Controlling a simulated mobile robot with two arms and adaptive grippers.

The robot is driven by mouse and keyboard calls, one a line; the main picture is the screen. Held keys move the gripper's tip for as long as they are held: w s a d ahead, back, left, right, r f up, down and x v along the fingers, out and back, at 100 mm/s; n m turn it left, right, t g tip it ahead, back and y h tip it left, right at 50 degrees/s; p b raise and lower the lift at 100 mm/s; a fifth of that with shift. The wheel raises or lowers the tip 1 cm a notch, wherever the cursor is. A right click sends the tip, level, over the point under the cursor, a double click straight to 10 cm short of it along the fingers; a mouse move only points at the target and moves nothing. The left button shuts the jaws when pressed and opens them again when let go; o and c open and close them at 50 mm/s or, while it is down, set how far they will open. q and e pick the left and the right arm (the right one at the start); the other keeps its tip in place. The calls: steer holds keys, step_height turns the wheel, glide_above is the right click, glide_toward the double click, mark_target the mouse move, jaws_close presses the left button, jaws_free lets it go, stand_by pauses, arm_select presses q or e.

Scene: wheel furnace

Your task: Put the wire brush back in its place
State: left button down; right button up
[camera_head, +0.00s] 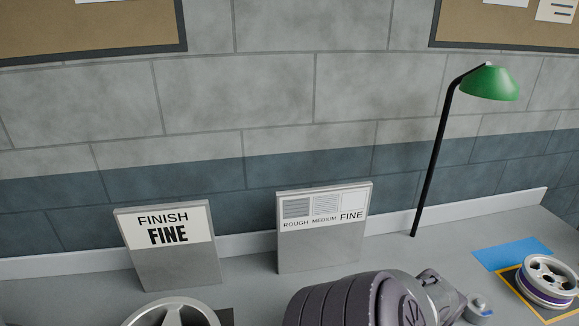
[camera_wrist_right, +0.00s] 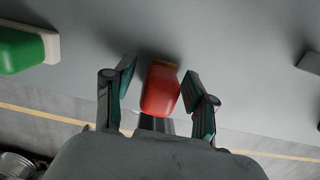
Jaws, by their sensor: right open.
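In the right wrist view a red block-like object (camera_wrist_right: 160,88) with a tan edge at its far end lies on a grey surface. I cannot tell whether it is the wire brush. My right gripper (camera_wrist_right: 159,72) is open, with one finger on each side of the red object and a gap visible on the left. Whether the right finger touches it is unclear. The head view shows no clear wire brush. A dark, ribbed part of my arm fills its bottom middle and hides the bench there. My left gripper is not in view.
A green and white object (camera_wrist_right: 22,50) lies left in the wrist view. On the bench stand a "FINISH FINE" sign (camera_head: 165,268), a rough-medium-fine board (camera_head: 320,250) and a green lamp (camera_head: 489,84). A wheel (camera_head: 548,277) lies right, near a blue mat (camera_head: 510,252).

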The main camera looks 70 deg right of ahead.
steer(key=shift+r, duration=0.1)
steer(key=r, duration=0.6)
steer(key=a+r, duration=0.1)
steer(key=r, duration=0.1)
steer(key=shift+s+r, duration=0.25)
steer(key=shift+r, duration=0.15)
step_height(320, 180, up, 3)
steer(key=p, duration=0.2)
steer(key=shift+s+a+r+p, duration=0.15)
steer(key=shift+p, duration=0.15)
